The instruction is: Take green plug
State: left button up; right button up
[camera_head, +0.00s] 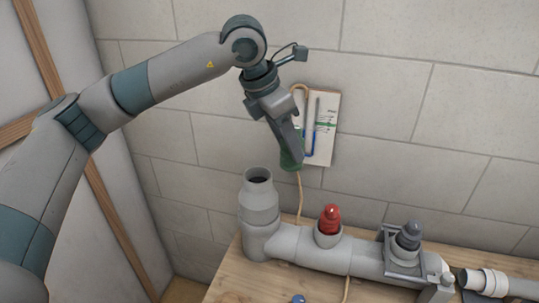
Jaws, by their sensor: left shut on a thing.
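My left gripper (289,156) comes in from the upper left and points down. It is shut on the green plug (291,163), whose dark green body shows at the fingertips, partly hidden by the fingers. The plug hangs in front of the wall, above and to the right of the open upright end of the grey pipe (259,206), apart from it. My right gripper is not in view.
A red plug (329,220) sits in the pipe's middle opening, and a dark grey capped fitting (408,238) stands to its right. A white gauge board (326,129) hangs on the block wall. A tan hose (299,205) runs down to the wooden bench (235,285).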

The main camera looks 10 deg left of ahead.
pick_arm(q)
jog(key=shift+s+d+r+b, duration=0.2)
jog(key=shift+d+r, duration=0.2)
jog(key=shift+d, duration=0.15)
jog(key=shift+s+d+r+b, duration=0.1)
jog(key=shift+s+d+r, duration=0.05)
jog(key=shift+d+r, duration=0.3)
